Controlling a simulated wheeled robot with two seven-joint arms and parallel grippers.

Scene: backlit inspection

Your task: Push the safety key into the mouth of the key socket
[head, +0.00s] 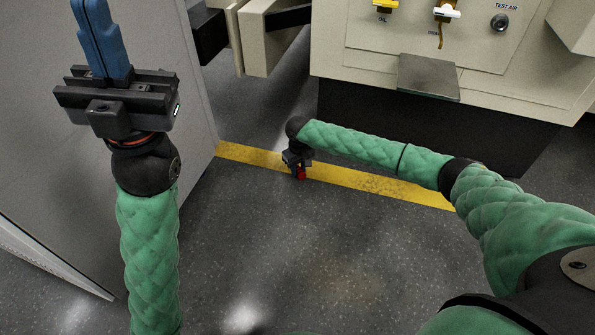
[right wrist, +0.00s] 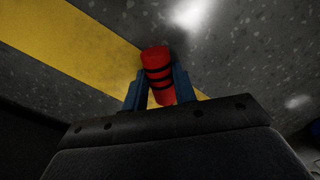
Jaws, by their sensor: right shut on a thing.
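The safety key, seen as a red cylinder with dark bands (right wrist: 158,75), is between the blue fingers of my right gripper (right wrist: 160,88) in the right wrist view. In the head view my right gripper (head: 298,166) is small and low over the floor, with the red key (head: 301,174) showing at its tip. My left gripper (head: 103,40) is at the upper left of the head view, its blue fingers together and pointing up, with nothing seen between them. I cannot make out a key socket in either view.
A beige machine panel (head: 400,50) at the top carries a yellow valve (head: 385,5), a drain tap (head: 447,12) and a dark round test-air fitting (head: 500,22). A grey shelf (head: 428,77) juts below it. A grey cabinet (head: 150,60) stands left. A yellow stripe (head: 375,184) crosses the open floor.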

